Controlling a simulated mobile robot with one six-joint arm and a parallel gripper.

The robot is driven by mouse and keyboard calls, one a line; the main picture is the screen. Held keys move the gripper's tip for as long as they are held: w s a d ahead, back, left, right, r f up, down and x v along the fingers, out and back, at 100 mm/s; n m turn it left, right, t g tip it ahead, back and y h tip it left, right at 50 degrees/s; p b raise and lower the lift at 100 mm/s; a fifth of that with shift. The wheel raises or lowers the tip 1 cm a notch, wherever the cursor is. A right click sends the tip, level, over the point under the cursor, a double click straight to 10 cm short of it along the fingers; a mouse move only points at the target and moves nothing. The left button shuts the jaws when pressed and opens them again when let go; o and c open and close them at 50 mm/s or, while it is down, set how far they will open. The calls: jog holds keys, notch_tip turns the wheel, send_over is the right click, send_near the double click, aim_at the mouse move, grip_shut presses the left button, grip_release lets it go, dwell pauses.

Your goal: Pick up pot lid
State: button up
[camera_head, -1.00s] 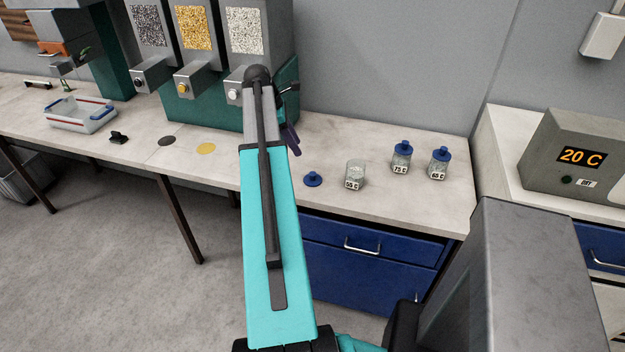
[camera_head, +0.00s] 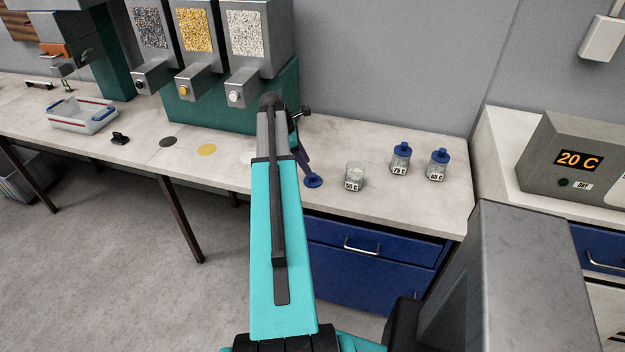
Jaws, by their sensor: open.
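The pot lid (camera_head: 313,181) is small, blue and round with a knob. It lies on the pale worktop near its front edge, left of an open clear pot (camera_head: 354,176) labelled 55 C. My gripper (camera_head: 307,172) is at the end of my turquoise arm, just above and left of the lid. Its dark finger points down toward the lid. The gripper is open and partly hidden behind my arm. I cannot tell whether a finger touches the lid.
Two lidded pots, labelled 75 C (camera_head: 401,160) and 65 C (camera_head: 437,166), stand further right. A teal dispenser unit (camera_head: 200,100) stands behind on the left. A grey control box (camera_head: 575,160) reads 20 C. The worktop (camera_head: 420,205) is clear around the pots.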

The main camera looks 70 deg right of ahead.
aim_at(312, 175)
jog(key=shift+s+f, duration=0.1)
jog(key=shift+f, duration=0.15)
jog(key=shift+p+x, duration=1.15)
jog(key=shift+x, duration=1.35)
jog(key=shift+a, duration=0.1)
grip_shut()
